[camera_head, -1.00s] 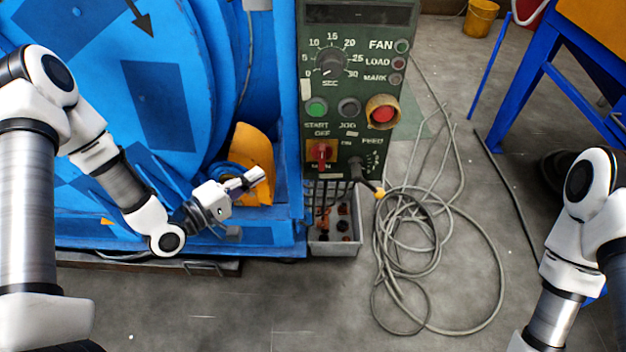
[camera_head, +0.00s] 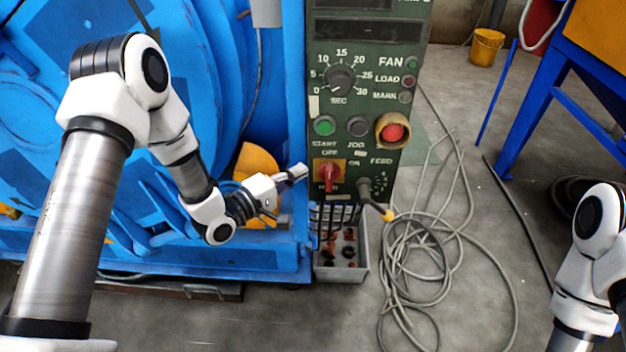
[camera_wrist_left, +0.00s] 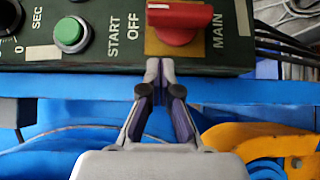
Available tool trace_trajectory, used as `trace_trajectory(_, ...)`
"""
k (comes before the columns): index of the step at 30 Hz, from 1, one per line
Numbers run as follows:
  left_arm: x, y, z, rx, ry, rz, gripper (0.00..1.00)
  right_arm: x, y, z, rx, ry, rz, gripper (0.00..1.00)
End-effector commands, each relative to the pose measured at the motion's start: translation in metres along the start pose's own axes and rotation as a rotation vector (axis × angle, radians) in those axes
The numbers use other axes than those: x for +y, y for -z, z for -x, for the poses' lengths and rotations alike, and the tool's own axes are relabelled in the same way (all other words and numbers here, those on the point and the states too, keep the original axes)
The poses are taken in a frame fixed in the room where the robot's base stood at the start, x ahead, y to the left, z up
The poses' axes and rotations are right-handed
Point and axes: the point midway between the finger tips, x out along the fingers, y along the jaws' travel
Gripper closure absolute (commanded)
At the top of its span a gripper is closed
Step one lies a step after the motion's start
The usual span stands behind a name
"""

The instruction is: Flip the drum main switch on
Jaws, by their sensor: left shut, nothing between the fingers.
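The drum main switch (camera_head: 328,175) is a red rotary handle on a yellow plate, low on the left side of the green control panel (camera_head: 350,105). Its handle points down in the head view. In the left wrist view the red handle (camera_wrist_left: 180,18) lies just beyond the fingertips, between the OFF and MAIN labels. My left gripper (camera_head: 302,170) is shut and empty, just left of the switch and apart from it. Its closed fingertips show in the left wrist view (camera_wrist_left: 160,68). My right arm is at the right edge; its gripper is out of frame.
A green START button (camera_head: 324,125) and a red button in a yellow collar (camera_head: 392,132) sit above the switch. A grey bin (camera_head: 345,272) stands below the panel. Coiled cable (camera_head: 430,250) lies on the floor. The blue drum (camera_head: 200,60) fills the left.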

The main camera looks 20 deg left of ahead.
Motion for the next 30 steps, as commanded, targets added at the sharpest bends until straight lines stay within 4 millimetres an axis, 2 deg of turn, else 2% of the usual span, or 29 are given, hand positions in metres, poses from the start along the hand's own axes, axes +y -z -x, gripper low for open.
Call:
trace_trajectory(1,-0.004,-0.010,-0.007,-0.007,0.002,-0.002,1.00,0.000,0.000,-0.007,0.000,0.000,0.000,0.60)
trace_trajectory(3,-0.003,-0.018,-0.014,-0.006,0.003,-0.002,1.00,0.000,0.000,-0.010,0.000,0.000,0.000,0.60)
trace_trajectory(8,-0.002,-0.027,-0.023,-0.003,0.002,0.000,1.00,0.000,0.000,-0.012,0.000,0.000,0.000,0.60)
trace_trajectory(20,0.000,-0.028,-0.024,-0.001,0.004,0.000,1.00,0.000,0.000,-0.011,0.000,0.000,0.000,0.60)
trace_trajectory(30,0.003,-0.028,-0.025,0.000,0.040,-0.037,1.00,0.000,0.000,0.001,0.000,0.000,0.000,0.60)
